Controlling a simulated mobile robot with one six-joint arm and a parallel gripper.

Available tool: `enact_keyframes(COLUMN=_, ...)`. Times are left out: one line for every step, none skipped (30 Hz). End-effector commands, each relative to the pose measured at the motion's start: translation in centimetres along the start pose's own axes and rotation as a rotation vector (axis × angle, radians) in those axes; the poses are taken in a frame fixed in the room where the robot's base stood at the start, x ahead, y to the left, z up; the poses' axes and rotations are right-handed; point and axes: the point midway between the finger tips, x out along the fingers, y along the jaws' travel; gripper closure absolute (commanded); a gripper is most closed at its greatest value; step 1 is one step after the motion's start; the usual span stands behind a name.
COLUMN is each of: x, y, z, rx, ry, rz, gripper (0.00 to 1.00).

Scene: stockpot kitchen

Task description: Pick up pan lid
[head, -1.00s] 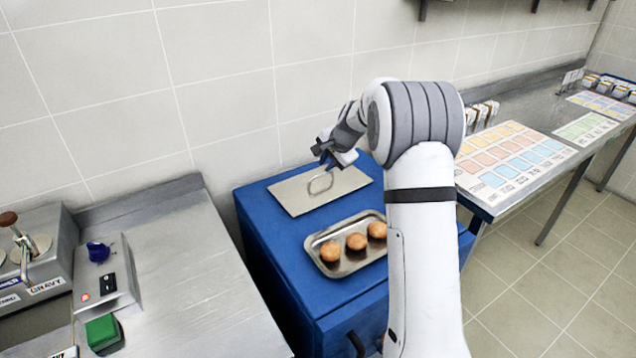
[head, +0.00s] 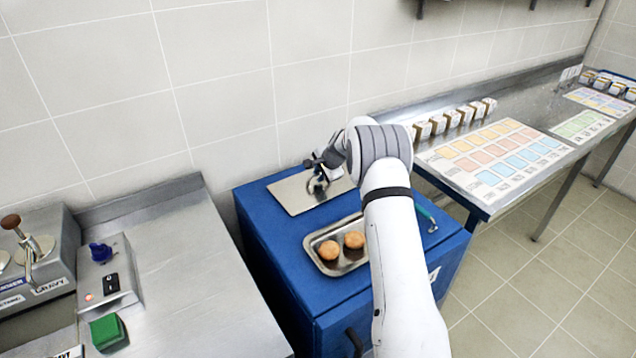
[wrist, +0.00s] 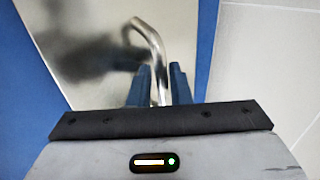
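The pan lid (head: 290,193) is a flat metal plate with a raised bar handle, lying on top of the blue cabinet near the wall. Its handle shows in the wrist view as a bent shiny bar (wrist: 150,38). My gripper (head: 318,178) is down at the handle. In the wrist view my two blue fingers (wrist: 160,88) stand close on either side of the bar, with hardly any gap, and appear shut on it. Where they meet the bar is partly hidden. The lid looks flat on the cabinet, and my arm covers part of its right side.
A metal tray (head: 318,262) with round brown buns stands on the blue cabinet (head: 268,250) in front of the lid, partly behind my arm. A steel counter (head: 190,270) is at left. A table with coloured cards (head: 495,155) is at right. The tiled wall is close behind.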

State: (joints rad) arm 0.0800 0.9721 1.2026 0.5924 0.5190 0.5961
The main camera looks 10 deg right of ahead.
Motion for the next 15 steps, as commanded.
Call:
enact_keyframes(x=0.29, y=-0.04, z=0.00, rx=0.000, ry=0.000, rz=0.000, gripper=0.83)
enact_keyframes(x=0.40, y=-0.05, z=0.00, rx=0.000, ry=0.000, rz=0.000, gripper=0.83)
enact_keyframes(x=0.49, y=-0.04, z=0.00, rx=0.000, ry=0.000, rz=-0.001, gripper=0.83)
enact_keyframes(x=0.53, y=-0.04, z=0.00, rx=0.000, ry=0.000, rz=-0.001, gripper=0.83)
enact_keyframes(x=0.54, y=-0.03, z=0.00, rx=0.000, ry=0.000, rz=-0.001, gripper=0.83)
enact_keyframes(x=0.54, y=-0.03, z=0.00, rx=0.000, ry=0.000, rz=-0.001, gripper=0.83)
enact_keyframes(x=0.54, y=-0.02, z=0.00, rx=0.000, ry=0.000, rz=-0.001, gripper=0.83)
enact_keyframes(x=0.54, y=-0.02, z=0.01, rx=0.000, ry=0.000, rz=-0.001, gripper=0.83)
enact_keyframes(x=0.54, y=-0.02, z=0.01, rx=0.000, ry=0.000, rz=-0.001, gripper=0.83)
enact_keyframes(x=0.54, y=-0.02, z=0.01, rx=0.000, ry=0.000, rz=-0.001, gripper=0.85)
enact_keyframes(x=0.53, y=-0.02, z=0.01, rx=0.000, ry=0.000, rz=-0.001, gripper=0.87)
enact_keyframes(x=0.53, y=-0.02, z=0.01, rx=0.000, ry=0.000, rz=-0.001, gripper=0.91)
enact_keyframes(x=0.54, y=-0.01, z=0.02, rx=0.000, ry=0.000, rz=0.000, gripper=0.93)
enact_keyframes(x=0.54, y=0.00, z=0.02, rx=0.000, ry=0.000, rz=0.000, gripper=0.96)
enact_keyframes(x=0.54, y=0.01, z=0.02, rx=0.000, ry=0.000, rz=0.000, gripper=0.99)
